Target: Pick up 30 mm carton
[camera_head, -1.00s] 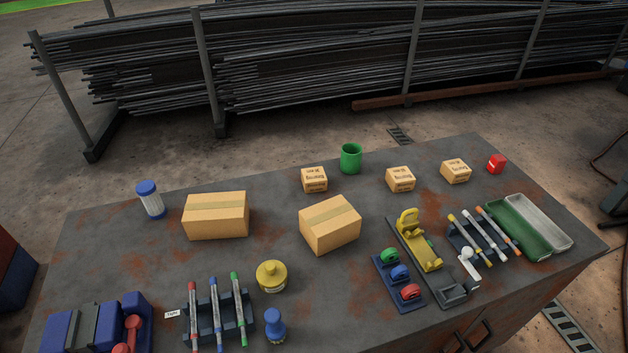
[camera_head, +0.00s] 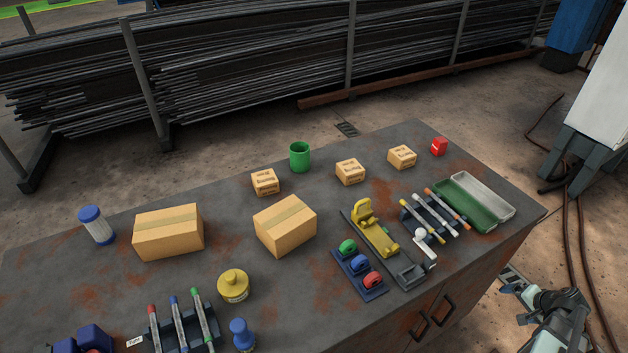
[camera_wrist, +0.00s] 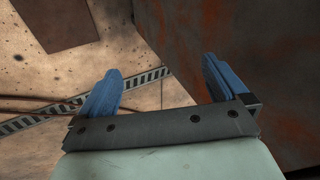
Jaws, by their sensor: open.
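Three small tan cartons with dark print stand apart along the back of the bench: a left one (camera_head: 265,182), a middle one (camera_head: 350,171) and a right one (camera_head: 402,157). Their print is too small to read, so I cannot tell which is the 30 mm carton. My gripper (camera_wrist: 162,75) is open and empty in the wrist view, its two blue fingers apart. The head view shows my arm low at the right, beyond the bench's front edge and well away from the cartons. No carton shows in the wrist view.
Two larger plain boxes (camera_head: 168,231) (camera_head: 285,225) stand in front of the small cartons. Marker racks, a yellow tool and a green-and-grey tray (camera_head: 475,202) crowd the front right.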

